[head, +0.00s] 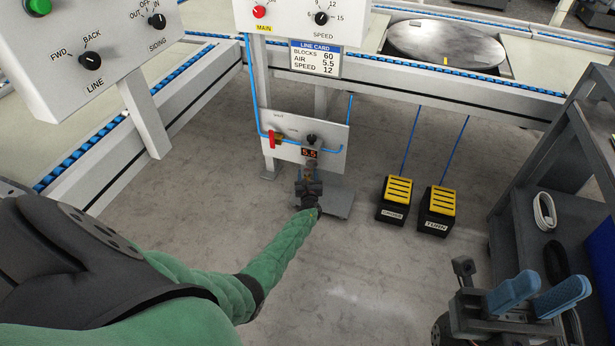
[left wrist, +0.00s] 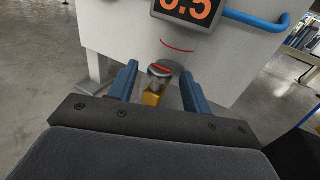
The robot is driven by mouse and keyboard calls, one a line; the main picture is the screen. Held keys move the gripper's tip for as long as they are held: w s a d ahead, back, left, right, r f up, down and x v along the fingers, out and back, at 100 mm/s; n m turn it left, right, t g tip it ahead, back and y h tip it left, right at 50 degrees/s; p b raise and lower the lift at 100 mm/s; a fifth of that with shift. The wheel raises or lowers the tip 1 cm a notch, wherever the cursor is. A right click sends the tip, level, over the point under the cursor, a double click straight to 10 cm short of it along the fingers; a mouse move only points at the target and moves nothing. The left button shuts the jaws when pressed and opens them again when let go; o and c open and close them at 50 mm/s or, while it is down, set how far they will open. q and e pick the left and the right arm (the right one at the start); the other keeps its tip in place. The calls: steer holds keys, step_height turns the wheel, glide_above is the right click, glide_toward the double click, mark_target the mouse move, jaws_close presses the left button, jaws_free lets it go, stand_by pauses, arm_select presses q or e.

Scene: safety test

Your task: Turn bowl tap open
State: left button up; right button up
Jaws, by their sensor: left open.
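A small panel (head: 333,142) hangs under the conveyor frame, with a red-handled tap (head: 274,139) on a brass body, a black knob (head: 311,140) and a display (head: 309,153) reading 5.5. Its labels are too small to read, so I cannot tell which is marked bowl. My left gripper (head: 309,177) is just below the display. In the left wrist view, its blue fingers (left wrist: 160,82) stand apart on either side of a dark round knob (left wrist: 160,70) with a red line and brass body. Contact is not clear. My right gripper (head: 540,295) is open and empty at lower right.
Two yellow-topped pedals (head: 398,190) (head: 440,201) stand on the floor right of the panel. A dark shelf rack (head: 560,175) is at right. A control box (head: 90,60) is at upper left. A round metal bowl plate (head: 430,40) is behind.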

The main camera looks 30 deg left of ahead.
arm_select(q)
steer(key=c, duration=0.9)
steer(key=shift+c, duration=0.2)
